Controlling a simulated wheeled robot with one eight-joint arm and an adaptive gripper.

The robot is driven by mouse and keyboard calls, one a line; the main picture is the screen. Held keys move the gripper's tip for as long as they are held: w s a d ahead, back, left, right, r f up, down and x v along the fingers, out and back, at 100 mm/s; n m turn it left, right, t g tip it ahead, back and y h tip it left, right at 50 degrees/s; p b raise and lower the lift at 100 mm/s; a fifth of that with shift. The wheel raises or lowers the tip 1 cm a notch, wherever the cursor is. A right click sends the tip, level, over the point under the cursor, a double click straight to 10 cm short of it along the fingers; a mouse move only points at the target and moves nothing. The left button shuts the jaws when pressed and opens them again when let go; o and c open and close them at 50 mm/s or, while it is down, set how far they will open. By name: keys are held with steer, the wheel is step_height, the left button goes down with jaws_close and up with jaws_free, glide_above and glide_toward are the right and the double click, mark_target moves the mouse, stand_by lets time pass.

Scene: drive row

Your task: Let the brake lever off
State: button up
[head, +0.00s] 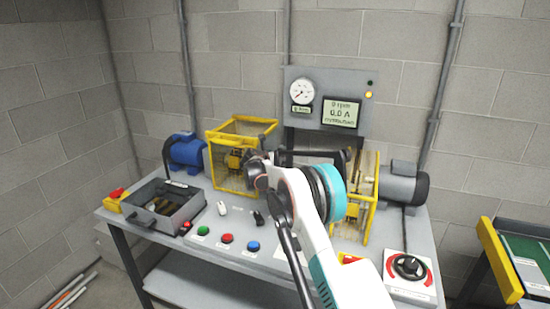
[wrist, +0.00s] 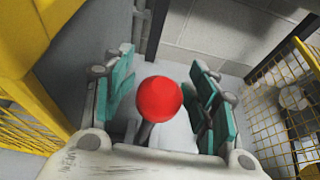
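The brake lever shows in the wrist view as a round red knob (wrist: 160,99) on a short dark shaft (wrist: 145,131). My gripper (wrist: 164,72) is open, with its teal-padded fingers to the left and right of the knob. The knob lies between the fingers in this view, and neither pad is seen closed on it. How deep the knob sits between the pads is hard to tell. In the head view my own arm hides the lever and my gripper.
Yellow guards (head: 233,160) stand left and right of my arm. A panel with a gauge and a display (head: 342,113) reading 0 rpm is behind. Blue (head: 186,151) and grey (head: 404,187) motors, coloured buttons (head: 227,238), a grey tray (head: 164,207) and a rotary knob (head: 408,267) are on the bench.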

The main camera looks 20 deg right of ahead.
steer(key=v, duration=1.2)
